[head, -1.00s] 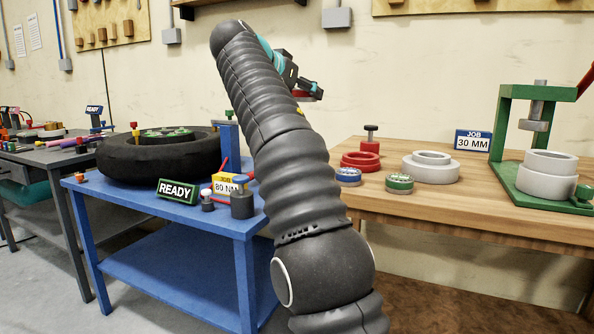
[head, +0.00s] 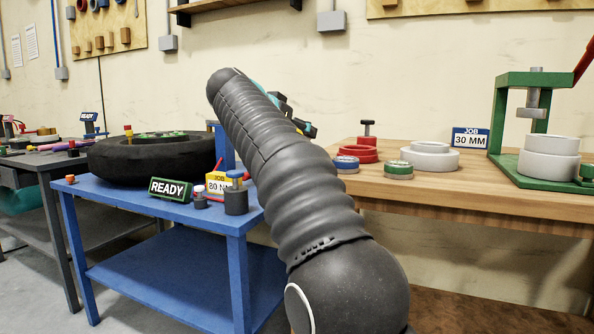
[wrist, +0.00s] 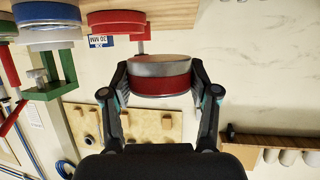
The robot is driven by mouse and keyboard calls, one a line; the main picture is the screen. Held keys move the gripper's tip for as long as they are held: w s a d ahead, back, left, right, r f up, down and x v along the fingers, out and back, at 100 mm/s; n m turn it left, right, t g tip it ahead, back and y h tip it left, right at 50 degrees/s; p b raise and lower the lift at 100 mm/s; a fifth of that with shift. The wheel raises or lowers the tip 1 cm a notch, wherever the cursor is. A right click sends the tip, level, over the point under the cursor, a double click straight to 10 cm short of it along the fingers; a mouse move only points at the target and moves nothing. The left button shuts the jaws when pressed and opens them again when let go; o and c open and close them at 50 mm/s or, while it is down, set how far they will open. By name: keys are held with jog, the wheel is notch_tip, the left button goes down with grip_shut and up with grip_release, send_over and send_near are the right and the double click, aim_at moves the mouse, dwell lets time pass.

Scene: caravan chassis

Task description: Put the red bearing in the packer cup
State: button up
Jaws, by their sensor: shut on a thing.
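My gripper (wrist: 160,78) is shut on the red bearing (wrist: 160,84), a short red cylinder with a silver band, held between both fingertips in the upside-down wrist view. In the head view my arm hides most of the gripper, and I cannot make out the bearing there. An open red round cup (head: 362,154), which looks like the packer cup, stands on the wooden bench; it also shows in the wrist view (wrist: 115,20). The bearing is apart from it. A red piece with a dark knob (head: 368,138) stands just behind the cup.
A blue bearing (head: 346,164) and a green bearing (head: 398,170) stand in front of the cup on the wooden bench (head: 450,195). White rings (head: 430,162), a 30 MM sign (head: 470,138) and a green press (head: 500,125) are to the right. A blue table (head: 190,212) is left.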

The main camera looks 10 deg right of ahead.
jog(key=shift+f+b, duration=0.85)
jog(key=shift+f, duration=2.05)
jog(key=shift+f, duration=0.1)
jog(key=shift+f+b, duration=0.25)
jog(key=shift+b, duration=0.15)
jog(key=o, duration=1.4)
jog(key=shift+o, duration=0.2)
jog(key=shift+r, duration=0.1)
jog(key=shift+r+p, duration=0.15)
jog(key=shift+p, duration=0.25)
jog(key=v, duration=1.3)
jog(key=shift+s+r+p, duration=0.35)
jog(key=shift+s+p, duration=0.05)
jog(key=shift+s, duration=0.05)
